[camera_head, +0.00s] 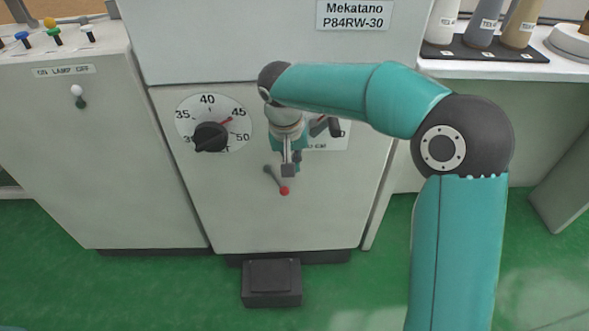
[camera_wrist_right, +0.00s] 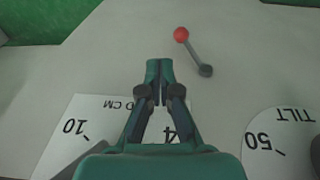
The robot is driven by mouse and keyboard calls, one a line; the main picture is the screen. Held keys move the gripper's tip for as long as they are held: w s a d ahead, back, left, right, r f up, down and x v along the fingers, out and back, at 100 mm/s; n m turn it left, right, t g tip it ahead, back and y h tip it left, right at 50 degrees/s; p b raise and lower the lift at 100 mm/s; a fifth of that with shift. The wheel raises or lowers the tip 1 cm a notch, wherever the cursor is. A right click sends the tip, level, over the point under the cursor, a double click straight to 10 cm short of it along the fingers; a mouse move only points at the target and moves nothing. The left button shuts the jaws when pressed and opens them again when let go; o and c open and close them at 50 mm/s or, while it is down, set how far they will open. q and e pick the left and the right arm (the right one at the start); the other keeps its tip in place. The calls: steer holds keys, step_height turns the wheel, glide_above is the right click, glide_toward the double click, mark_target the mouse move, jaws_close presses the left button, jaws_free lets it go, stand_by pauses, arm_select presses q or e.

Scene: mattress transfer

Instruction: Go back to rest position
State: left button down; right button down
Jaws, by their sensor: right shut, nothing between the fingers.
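My right arm comes in from the right, bent at a black elbow, and reaches in front of the machine marked Mekatano P84RW-30 (camera_head: 250,40). My right gripper (camera_head: 289,168) is in front of the machine's lower panel, just above a lever with a red ball (camera_head: 284,190). In the right wrist view, the right gripper (camera_wrist_right: 160,70) is shut with nothing between its fingertips. The red-ball lever (camera_wrist_right: 181,34) shows beyond the fingertips to the right, apart from them. My left gripper is not in view.
A dial with a black knob (camera_head: 210,136) is left of the gripper. Another label plate (camera_head: 338,141) is partly hidden behind my arm. A black pedal (camera_head: 271,281) lies on the green floor. A grey cabinet (camera_head: 80,150) stands left; bottles (camera_head: 481,25) stand on the right counter.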

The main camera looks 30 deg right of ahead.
stand_by(0.5)
steer(key=s+a+f+n+g+y, duration=0.1)
steer(key=s+a+f+n+y, duration=0.3)
steer(key=f, duration=0.6)
steer(key=s+a+f+m, duration=0.15)
steer(key=a+f, duration=0.35)
steer(key=f, duration=0.6)
steer(key=s+a+f+y, duration=0.1)
steer(key=s+a+f, duration=0.1)
steer(key=s+f, duration=0.5)
steer(key=s+a+f+y, duration=0.1)
steer(key=s+a+f, duration=0.3)
steer(key=s, duration=0.5)
step_height(320, 180, up, 27)
steer(key=d+p, duration=0.1)
steer(key=p, duration=2.7)
steer(key=shift+n, duration=0.35)
steer(key=shift+d+f, duration=0.1)
